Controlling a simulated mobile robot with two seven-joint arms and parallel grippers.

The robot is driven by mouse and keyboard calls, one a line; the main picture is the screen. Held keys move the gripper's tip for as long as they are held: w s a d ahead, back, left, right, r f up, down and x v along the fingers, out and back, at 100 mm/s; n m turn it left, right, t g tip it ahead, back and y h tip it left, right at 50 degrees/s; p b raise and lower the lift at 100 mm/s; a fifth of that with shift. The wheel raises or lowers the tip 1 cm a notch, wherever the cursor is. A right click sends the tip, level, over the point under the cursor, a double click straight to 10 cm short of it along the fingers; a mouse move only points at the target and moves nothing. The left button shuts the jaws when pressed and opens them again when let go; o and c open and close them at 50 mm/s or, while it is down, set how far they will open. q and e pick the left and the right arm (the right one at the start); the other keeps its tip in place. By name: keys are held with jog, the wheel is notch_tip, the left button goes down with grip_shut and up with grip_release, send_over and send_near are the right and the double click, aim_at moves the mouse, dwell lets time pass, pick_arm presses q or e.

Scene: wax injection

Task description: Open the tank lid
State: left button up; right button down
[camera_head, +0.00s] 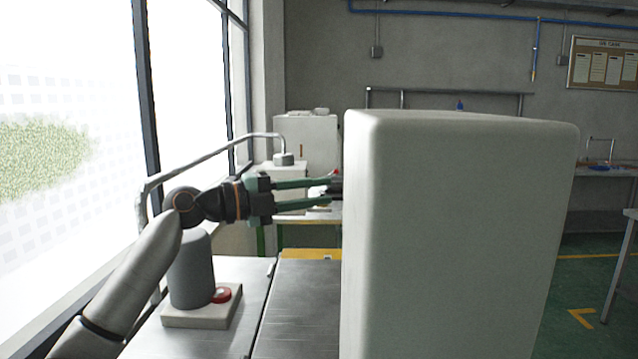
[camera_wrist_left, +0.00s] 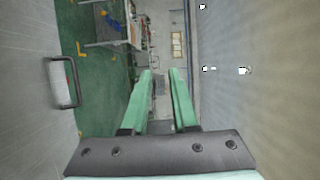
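In the wrist view a bar handle (camera_wrist_left: 62,82) stands on a grey surface at the left, apart from the fingers. I cannot tell for sure which panel is the tank lid. My right gripper is not in view.
The tall white box (camera_head: 455,230) blocks the right of the metal top. A bent pipe (camera_head: 200,155) and windows are at the left.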

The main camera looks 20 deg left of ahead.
pick_arm(q)
jog(key=shift+w+d, duration=0.25)
jog(key=shift+d, duration=0.05)
jog(key=shift+c, duration=0.3)
grip_shut()
dwell(0.8)
jog(key=shift+o, duration=0.3)
grip_release()
